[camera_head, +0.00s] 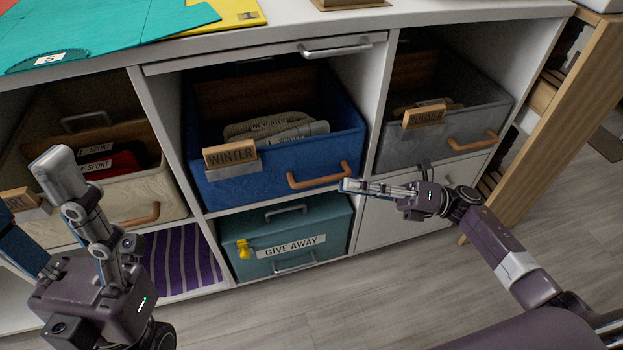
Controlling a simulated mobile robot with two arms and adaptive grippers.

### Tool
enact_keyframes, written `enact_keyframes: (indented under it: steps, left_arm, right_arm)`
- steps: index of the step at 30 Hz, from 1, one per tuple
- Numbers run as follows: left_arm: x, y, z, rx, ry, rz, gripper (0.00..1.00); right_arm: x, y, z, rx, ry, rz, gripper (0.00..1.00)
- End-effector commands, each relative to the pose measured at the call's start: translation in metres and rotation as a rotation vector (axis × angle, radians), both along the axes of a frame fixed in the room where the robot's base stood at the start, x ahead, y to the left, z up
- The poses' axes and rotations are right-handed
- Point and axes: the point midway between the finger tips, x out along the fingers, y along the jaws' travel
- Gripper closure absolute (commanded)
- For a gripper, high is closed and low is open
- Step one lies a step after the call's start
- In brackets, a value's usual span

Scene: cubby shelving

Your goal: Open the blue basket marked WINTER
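The blue basket (275,165) marked WINTER sits in the middle cubby of the upper row. Its wooden WINTER tag (230,155) is at the front left and its tan handle (318,175) at the front right. Grey folded items (275,128) show inside it. My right gripper (347,186) is just right of the handle, its fingertips close to the handle's right end; I see no grasp. Its fingers are seen edge-on, so their opening is unclear. My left gripper (62,172) is raised in front of the cream basket at the left, with its fingers overlapping in view.
The cream SPORT basket (155,180) is left, a grey basket (450,130) right. Below are a teal GIVE AWAY box (290,225) and purple striped fabric (180,260). A silver drawer handle (335,48) is above the blue basket. A wooden post (550,110) stands right.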

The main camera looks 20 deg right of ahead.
Motion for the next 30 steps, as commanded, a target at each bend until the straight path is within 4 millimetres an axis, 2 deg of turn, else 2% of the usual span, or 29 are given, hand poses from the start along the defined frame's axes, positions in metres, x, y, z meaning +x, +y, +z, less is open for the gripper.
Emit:
enact_keyframes:
  steps: [15, 20, 27, 30]
  left_arm:
    - [0.001, -0.001, 0.002, 0.002, -0.023, 0.001, 0.43]
    - [0.001, -0.001, 0.003, 0.003, -0.028, 0.001, 0.43]
    - [0.001, -0.001, 0.004, 0.004, -0.029, 0.001, 0.43]
    - [0.001, -0.001, 0.004, 0.004, -0.029, 0.001, 0.43]
  right_arm:
    - [0.019, 0.064, 0.014, 0.001, -0.002, 0.002, 0.83]
    - [0.022, 0.072, 0.016, 0.002, 0.001, 0.0, 0.83]
    - [0.022, 0.073, 0.016, 0.0, 0.001, 0.0, 0.83]
    - [0.022, 0.072, 0.016, 0.0, 0.001, 0.0, 0.94]
